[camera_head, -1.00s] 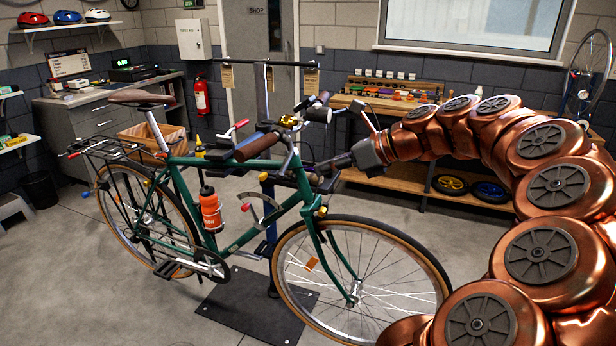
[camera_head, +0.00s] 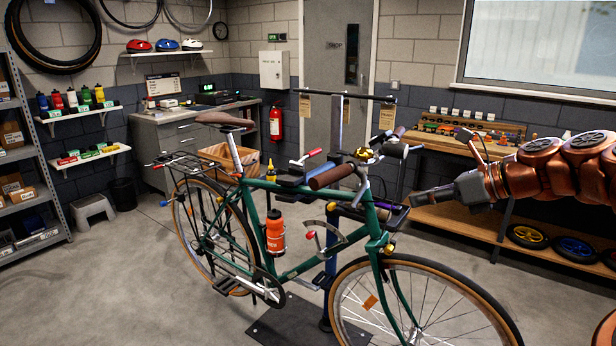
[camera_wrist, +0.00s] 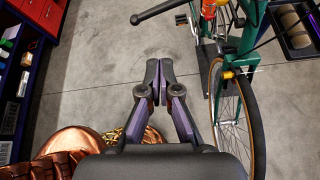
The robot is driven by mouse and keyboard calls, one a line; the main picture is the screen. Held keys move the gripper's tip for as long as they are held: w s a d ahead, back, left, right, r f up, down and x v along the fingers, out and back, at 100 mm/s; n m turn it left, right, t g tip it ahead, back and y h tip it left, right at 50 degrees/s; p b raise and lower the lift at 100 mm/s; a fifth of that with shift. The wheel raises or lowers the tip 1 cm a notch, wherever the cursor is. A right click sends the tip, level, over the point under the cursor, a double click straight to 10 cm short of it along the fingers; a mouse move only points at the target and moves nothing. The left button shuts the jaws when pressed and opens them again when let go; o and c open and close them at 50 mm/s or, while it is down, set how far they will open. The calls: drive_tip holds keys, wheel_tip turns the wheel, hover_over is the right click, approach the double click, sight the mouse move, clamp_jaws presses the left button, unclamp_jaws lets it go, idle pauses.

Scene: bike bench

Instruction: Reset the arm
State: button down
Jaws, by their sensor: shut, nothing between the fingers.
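My copper arm reaches in from the right in the head view. My gripper (camera_head: 418,200) is to the right of the bike's handlebar area, in front of the workbench. In the wrist view my gripper (camera_wrist: 158,66) has its fingertips together with nothing between them, above bare concrete floor. The green bicycle (camera_head: 262,188) is held upright on a repair stand (camera_head: 326,290). In the wrist view the bike's front wheel (camera_wrist: 256,110) is to the right of the fingers, apart from them. In the head view I cannot tell the gap between gripper and bike.
A wooden workbench (camera_head: 455,222) with small parts stands behind my gripper, with wheels on its low shelf. A grey drawer cabinet (camera_head: 185,140), a step stool (camera_head: 93,208) and a shelf rack (camera_head: 58,205) stand at the left. The floor (camera_head: 130,290) at front left is clear.

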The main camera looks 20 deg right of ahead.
drive_tip(key=s+a+f+n+g, duration=0.1)
drive_tip(key=a+f+n+g, duration=0.3)
drive_tip(key=a+n, duration=0.55)
drive_tip(key=s+a+f+n+g, duration=0.1)
drive_tip(key=a+f+n+g, duration=0.3)
drive_tip(key=a, duration=1)
drive_tip(key=s+a+f+n+g+h, duration=0.2)
drive_tip(key=s+a+f+n, duration=0.45)
drive_tip(key=s+n, duration=0.2)
drive_tip(key=s+d+f+n+g+h, duration=0.2)
drive_tip(key=s+f+n+h, duration=0.2)
drive_tip(key=s+f+n, duration=0.3)
drive_tip(key=s+n, duration=0.2)
drive_tip(key=s, duration=0.2)
drive_tip(key=shift+f+n, duration=0.3)
drive_tip(key=shift+f, duration=0.05)
